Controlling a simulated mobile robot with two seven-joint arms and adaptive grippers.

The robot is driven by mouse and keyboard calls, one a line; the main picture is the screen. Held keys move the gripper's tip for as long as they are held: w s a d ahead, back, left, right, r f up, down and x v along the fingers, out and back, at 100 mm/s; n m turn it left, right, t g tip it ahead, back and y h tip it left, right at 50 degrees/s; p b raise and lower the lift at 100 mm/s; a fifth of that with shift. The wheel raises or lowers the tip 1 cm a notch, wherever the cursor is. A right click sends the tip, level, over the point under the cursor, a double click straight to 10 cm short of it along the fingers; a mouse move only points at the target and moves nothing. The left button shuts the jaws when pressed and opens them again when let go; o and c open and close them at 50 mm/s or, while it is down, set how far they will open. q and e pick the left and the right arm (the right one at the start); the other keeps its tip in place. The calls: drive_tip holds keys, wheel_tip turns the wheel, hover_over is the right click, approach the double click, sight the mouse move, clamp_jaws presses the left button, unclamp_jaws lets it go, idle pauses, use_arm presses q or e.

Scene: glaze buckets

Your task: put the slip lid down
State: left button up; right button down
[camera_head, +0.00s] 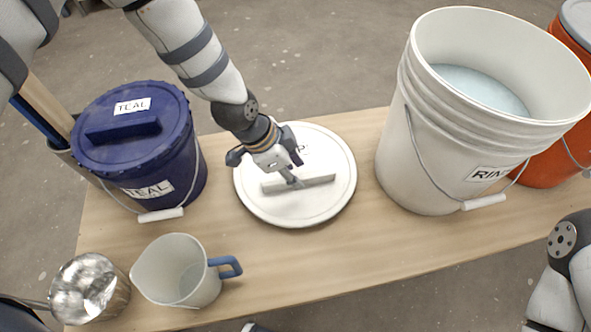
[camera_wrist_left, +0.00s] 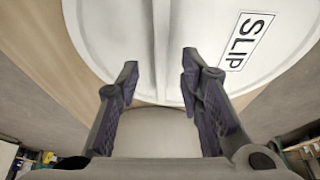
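The slip lid (camera_head: 328,202) is a round white disc with a bar handle (camera_head: 318,182) across it. It appears to lie flat on the wooden bench, left of the white bucket. Its SLIP label reads clearly in the left wrist view, where the lid (camera_wrist_left: 110,30) fills the top. My left gripper (camera_head: 287,176) is down at the handle. In the left wrist view its two fingers (camera_wrist_left: 159,75) stand apart on either side of the handle, with a gap on each side. My right gripper is out of view; only part of that arm shows at the lower right.
A lidded blue TEAL bucket (camera_head: 131,165) stands at the left. A large white bucket (camera_head: 412,165) of pale liquid and an orange container (camera_head: 545,166) stand at the right. A jug (camera_head: 170,272) and a shiny metal vessel (camera_head: 88,290) are near the front left. The bench (camera_head: 340,250) is clear in front of the lid.

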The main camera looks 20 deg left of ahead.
sight(295, 168)
use_arm(q)
drive_tip(key=x, duration=0.2)
drive_tip(key=shift+w+d+f, duration=0.1)
drive_tip(key=shift+f, duration=0.3)
drive_tip(key=shift+c, duration=0.5)
clamp_jaws()
